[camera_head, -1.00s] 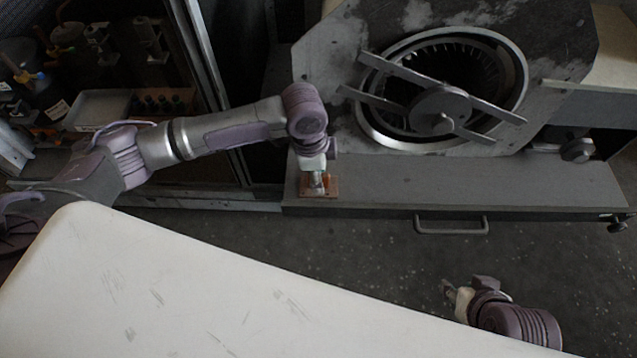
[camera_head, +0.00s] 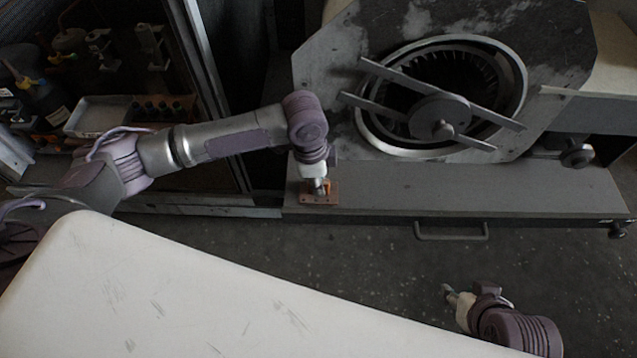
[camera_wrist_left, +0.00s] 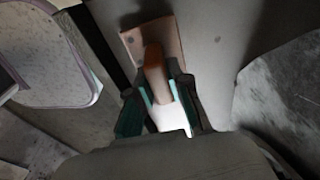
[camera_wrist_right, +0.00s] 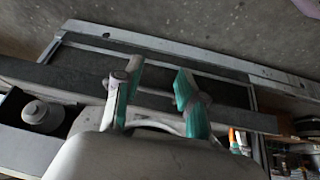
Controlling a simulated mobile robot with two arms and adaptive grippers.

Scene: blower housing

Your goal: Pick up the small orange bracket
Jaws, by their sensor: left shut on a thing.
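The small orange bracket (camera_head: 320,198) is at the left end of the grey ledge below the blower housing. Its flat plate with a hole and its raised part show in the left wrist view (camera_wrist_left: 156,70). My left gripper (camera_head: 318,187) points down over it and is shut on the raised part, one teal-padded finger on each side (camera_wrist_left: 160,98). I cannot tell whether the plate touches the ledge. My right gripper (camera_head: 452,294) is far off at the lower right, over the floor; its two fingers stand apart with nothing between them in the right wrist view (camera_wrist_right: 153,88).
The blower housing (camera_head: 335,80) with a round opening and crossbars stands behind the grey ledge (camera_head: 450,185). A drawer handle (camera_head: 450,237) is on the ledge's front. A white surface (camera_head: 180,300) fills the lower left. A shelf with a tray (camera_head: 97,116) is at upper left.

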